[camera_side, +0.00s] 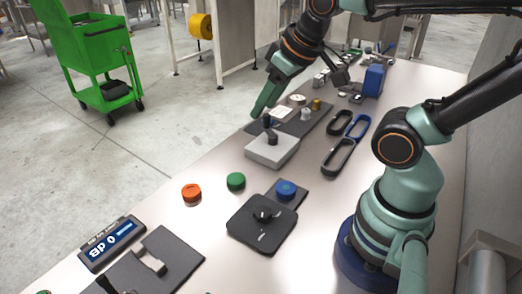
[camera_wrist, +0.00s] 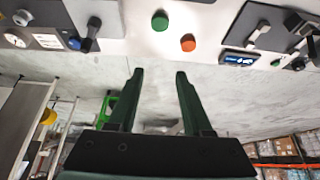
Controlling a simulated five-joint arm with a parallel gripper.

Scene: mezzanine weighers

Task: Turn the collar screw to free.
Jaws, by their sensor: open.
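No part is clearly marked as the collar screw, and I cannot tell which knob it is. A dark knob (camera_side: 272,137) stands on a light grey box (camera_side: 262,153) in the side view. My gripper (camera_side: 257,114) is above the far-left edge of the table, beside a dark plate of small parts and behind the grey box. In the wrist view my gripper (camera_wrist: 159,73) has its two green fingers apart, with nothing between them but floor.
A green button (camera_side: 236,181) and an orange button (camera_side: 192,193) stand on the table's near-left side. A display (camera_side: 111,241) is at the left edge. Black loops (camera_side: 338,157) and a blue block (camera_side: 374,80) lie on the right and at the back. Bare table shows between them.

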